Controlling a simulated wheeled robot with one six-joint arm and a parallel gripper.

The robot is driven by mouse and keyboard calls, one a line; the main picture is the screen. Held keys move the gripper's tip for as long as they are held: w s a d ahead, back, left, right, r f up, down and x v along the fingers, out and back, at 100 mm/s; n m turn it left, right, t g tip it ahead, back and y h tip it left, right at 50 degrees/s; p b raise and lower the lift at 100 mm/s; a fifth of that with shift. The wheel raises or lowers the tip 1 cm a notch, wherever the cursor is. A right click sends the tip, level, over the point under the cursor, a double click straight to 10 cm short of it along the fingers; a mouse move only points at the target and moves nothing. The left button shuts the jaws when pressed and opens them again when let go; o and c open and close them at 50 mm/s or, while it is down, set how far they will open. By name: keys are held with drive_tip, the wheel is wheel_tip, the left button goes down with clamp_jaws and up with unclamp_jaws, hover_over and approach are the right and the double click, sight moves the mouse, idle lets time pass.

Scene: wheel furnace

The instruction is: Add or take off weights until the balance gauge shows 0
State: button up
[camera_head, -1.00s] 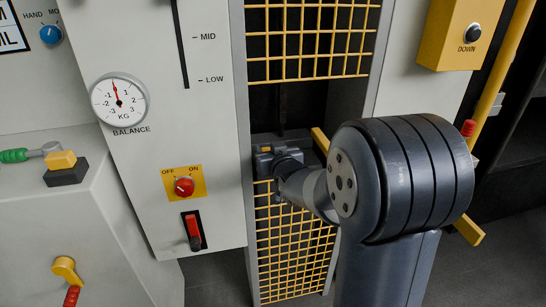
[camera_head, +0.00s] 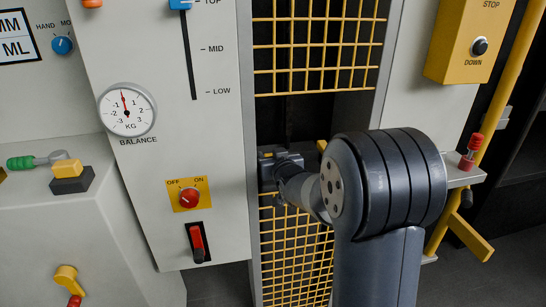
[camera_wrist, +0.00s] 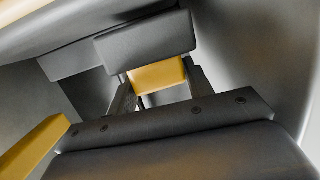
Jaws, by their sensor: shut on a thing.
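The balance gauge (camera_head: 127,112) is a round white dial on the grey panel. Its red needle points near the top, between -1 and 1, at about zero; the exact reading is too small to tell. My gripper (camera_wrist: 160,88) is shut on a yellow block (camera_wrist: 158,76), seen between its fingers in the wrist view. A dark grey block (camera_wrist: 148,42) lies just beyond it; whether they are one weight I cannot tell. In the head view my gripper reaches into the dark opening between the yellow grilles, mostly hidden by my arm. A weight (camera_head: 70,177), dark with a yellow top, sits on the left ledge.
Yellow mesh grilles (camera_head: 318,55) border the opening above and below. A red OFF/ON knob (camera_head: 189,198) and red lever (camera_head: 197,243) are on the panel. A yellow button box (camera_head: 465,40) and yellow rail stand at right. A green-handled tool (camera_head: 22,162) lies on the left ledge.

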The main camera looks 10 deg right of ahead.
drive_tip(key=shift+f+b, duration=0.45)
drive_tip(key=shift+b, duration=0.15)
drive_tip(key=o, duration=1.4)
drive_tip(key=shift+o, duration=0.3)
drive_tip(key=shift+s+f, duration=0.1)
drive_tip(key=shift+f, duration=0.15)
drive_tip(key=o, duration=0.5)
drive_tip(key=shift+d+r, duration=0.1)
drive_tip(key=shift+r, duration=0.05)
drive_tip(key=shift+r, duration=0.25)
drive_tip(key=p+v, duration=0.1)
drive_tip(key=v, duration=0.9)
drive_tip(key=shift+s+f, duration=0.25)
drive_tip(key=shift+s, duration=0.15)
